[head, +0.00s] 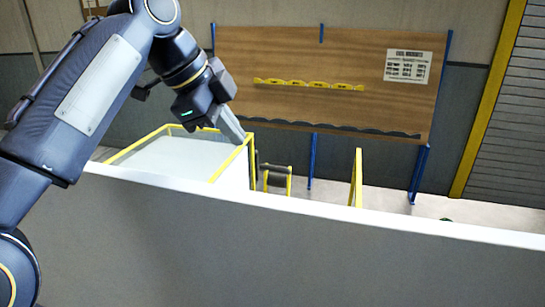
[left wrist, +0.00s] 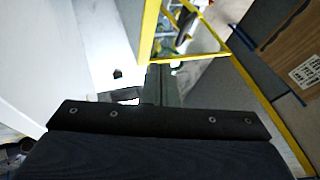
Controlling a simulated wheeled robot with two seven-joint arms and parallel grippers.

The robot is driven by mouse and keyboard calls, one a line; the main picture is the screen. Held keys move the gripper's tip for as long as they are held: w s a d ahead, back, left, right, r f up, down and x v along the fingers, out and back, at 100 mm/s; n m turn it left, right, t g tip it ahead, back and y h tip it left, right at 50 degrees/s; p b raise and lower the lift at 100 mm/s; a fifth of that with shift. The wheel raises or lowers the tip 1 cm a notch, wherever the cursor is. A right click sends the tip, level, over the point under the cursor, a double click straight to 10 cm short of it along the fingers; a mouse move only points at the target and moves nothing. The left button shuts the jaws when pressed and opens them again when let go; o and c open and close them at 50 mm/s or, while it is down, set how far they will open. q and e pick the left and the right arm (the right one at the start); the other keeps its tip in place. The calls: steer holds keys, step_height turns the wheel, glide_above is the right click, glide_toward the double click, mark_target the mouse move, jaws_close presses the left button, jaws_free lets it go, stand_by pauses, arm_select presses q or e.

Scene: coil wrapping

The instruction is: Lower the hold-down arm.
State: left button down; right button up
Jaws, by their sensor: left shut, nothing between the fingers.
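My left gripper (head: 236,133) is shut and empty, with its fingers pointing down and right at the yellow-edged corner of a white machine housing (head: 190,153). I cannot tell whether the fingertips touch the yellow edge. In the left wrist view the dark fingers of my left gripper (left wrist: 160,82) lie close to a yellow frame (left wrist: 149,32). I cannot pick out the hold-down arm for certain in either view; the white panel in front hides much of the machine. My right gripper is not in view.
A wide grey panel with a white top edge (head: 350,217) crosses the foreground. Behind it stand a yellow upright (head: 356,178) and a small yellow frame (head: 278,181). A brown board (head: 300,60) with a notice (head: 408,67) stands at the back on blue posts.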

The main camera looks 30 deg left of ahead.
arm_select(q)
glide_toward(273, 166)
step_height(273, 166, down, 4)
steer(key=s+d, duration=0.2)
steer(key=d, duration=0.1)
steer(key=shift+w+a+f+p, duration=0.15)
steer(key=shift+w+f+p, duration=0.15)
steer(key=shift+w, duration=0.35)
steer(key=shift+w+a+f+p, duration=0.2)
steer(key=shift+w+f, duration=0.15)
steer(key=shift+w, duration=0.25)
steer(key=shift+w+a+f+p, duration=0.15)
steer(key=shift+w+f+p, duration=0.15)
steer(key=shift+w, duration=0.35)
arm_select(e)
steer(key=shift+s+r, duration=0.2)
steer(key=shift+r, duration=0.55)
arm_select(q)
steer(key=shift+w+a+r, duration=0.1)
steer(key=shift+w+a, duration=0.05)
steer(key=shift+w, duration=0.4)
steer(key=shift+w+a, duration=0.2)
steer(key=shift+w, duration=0.6)
steer(key=shift+d, duration=0.1)
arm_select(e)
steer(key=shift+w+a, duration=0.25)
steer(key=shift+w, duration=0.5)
